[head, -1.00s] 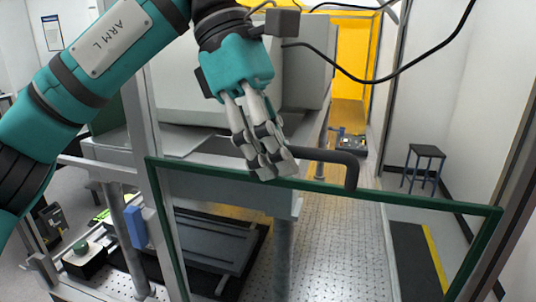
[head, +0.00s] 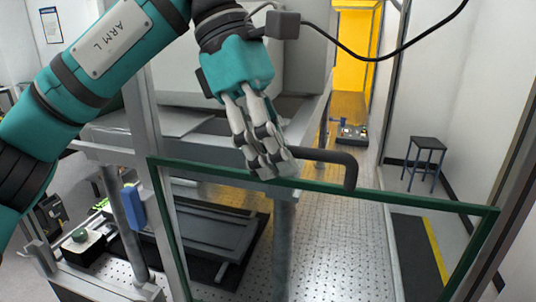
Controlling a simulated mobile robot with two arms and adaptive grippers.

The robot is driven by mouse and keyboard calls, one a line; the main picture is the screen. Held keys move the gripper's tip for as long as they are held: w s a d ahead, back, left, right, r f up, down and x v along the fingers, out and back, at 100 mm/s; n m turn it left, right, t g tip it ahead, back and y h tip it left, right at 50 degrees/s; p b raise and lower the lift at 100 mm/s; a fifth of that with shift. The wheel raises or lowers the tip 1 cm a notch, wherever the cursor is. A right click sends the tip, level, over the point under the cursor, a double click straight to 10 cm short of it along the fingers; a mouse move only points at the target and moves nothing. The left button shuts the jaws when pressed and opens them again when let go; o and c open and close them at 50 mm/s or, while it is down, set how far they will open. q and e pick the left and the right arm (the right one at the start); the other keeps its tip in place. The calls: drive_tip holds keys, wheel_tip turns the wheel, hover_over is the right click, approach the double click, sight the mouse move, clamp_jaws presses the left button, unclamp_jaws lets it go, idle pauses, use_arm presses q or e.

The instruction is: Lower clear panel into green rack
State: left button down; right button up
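The clear panel is a see-through sheet with a green frame (head: 400,200) and a dark bar handle (head: 345,168) on its top edge. It hangs in front of me across the lower half of the head view; its lower edge is out of view. My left gripper (head: 268,172) is at the panel's top edge, with its fingers closed around the left part of the handle. The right gripper is not in view. I cannot make out a green rack for certain.
A metal post (head: 155,140) stands close to the panel's left side. A blue block (head: 134,207) is fixed near it. A dark flat plate (head: 205,238) lies behind the panel. A stool (head: 425,155) stands at the right by the wall.

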use_arm(q)
drive_tip(key=shift+w+f+b, duration=0.15)
drive_tip(key=shift+f+b, duration=0.3)
drive_tip(key=shift+f, duration=0.4)
drive_tip(key=shift+w+f+b, duration=0.1)
drive_tip(key=shift+f+b, duration=0.3)
drive_tip(key=shift+f, duration=0.45)
drive_tip(key=c, duration=1.4)
unclamp_jaws()
drive_tip(key=shift+r, duration=0.1)
drive_tip(key=v, duration=0.3)
drive_tip(key=s+v, duration=0.1)
drive_tip(key=v, duration=0.4)
drive_tip(key=shift+s+a+r, duration=0.1)
drive_tip(key=shift+a+r, duration=0.05)
drive_tip(key=shift+r, duration=0.4)
